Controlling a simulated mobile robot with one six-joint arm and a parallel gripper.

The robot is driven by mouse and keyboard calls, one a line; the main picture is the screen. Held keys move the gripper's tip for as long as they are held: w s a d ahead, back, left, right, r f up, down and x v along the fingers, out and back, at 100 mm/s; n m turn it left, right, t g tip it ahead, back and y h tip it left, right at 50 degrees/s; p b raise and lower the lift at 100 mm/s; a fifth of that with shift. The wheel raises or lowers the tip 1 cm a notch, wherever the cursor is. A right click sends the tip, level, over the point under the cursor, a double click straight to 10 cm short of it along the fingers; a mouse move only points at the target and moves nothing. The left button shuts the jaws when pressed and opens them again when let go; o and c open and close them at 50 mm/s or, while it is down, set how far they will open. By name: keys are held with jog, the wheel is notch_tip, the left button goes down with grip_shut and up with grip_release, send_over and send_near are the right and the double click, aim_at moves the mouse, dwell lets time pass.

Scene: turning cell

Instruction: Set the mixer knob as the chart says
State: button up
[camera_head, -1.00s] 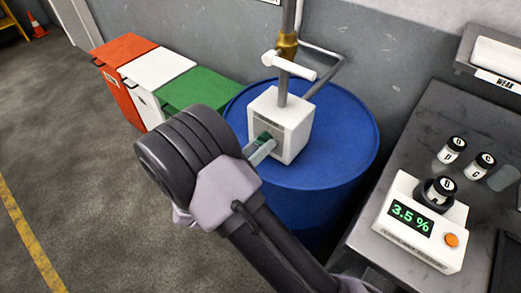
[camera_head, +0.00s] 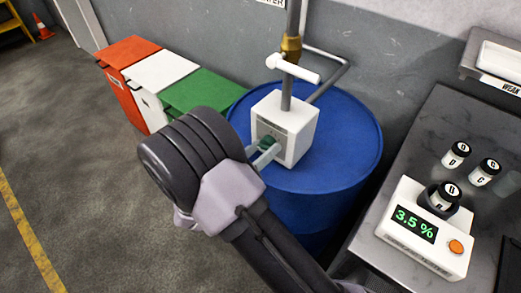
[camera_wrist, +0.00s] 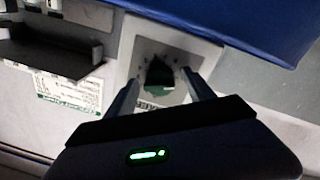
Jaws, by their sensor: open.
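The mixer is a white box (camera_head: 296,128) on top of a blue drum (camera_head: 330,170), under a pipe. Its dark green knob (camera_head: 267,141) is on the front face, and it also shows in the wrist view (camera_wrist: 158,72) on a grey dial plate with small marks. My gripper (camera_wrist: 160,80) is open, with one finger on each side of the knob. I cannot tell whether the fingers touch it. The dial marks are too small to read. A white sheet with green print (camera_wrist: 68,104) shows in the wrist view; its text is not legible.
A white meter (camera_head: 415,236) reading 3.5 % stands on the grey bench (camera_head: 415,150), with a vial (camera_head: 445,195) in its well. Other vials stand behind it. A white valve handle (camera_head: 292,68) is above the mixer. Red, white and green bins (camera_head: 200,92) are at left.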

jog(key=p+v, duration=0.3)
jog(key=v, duration=1.4)
jog(key=shift+a+p, duration=0.15)
jog(key=shift+p, duration=0.15)
jog(key=shift+s+f, duration=0.1)
jog(key=shift+s, duration=0.05)
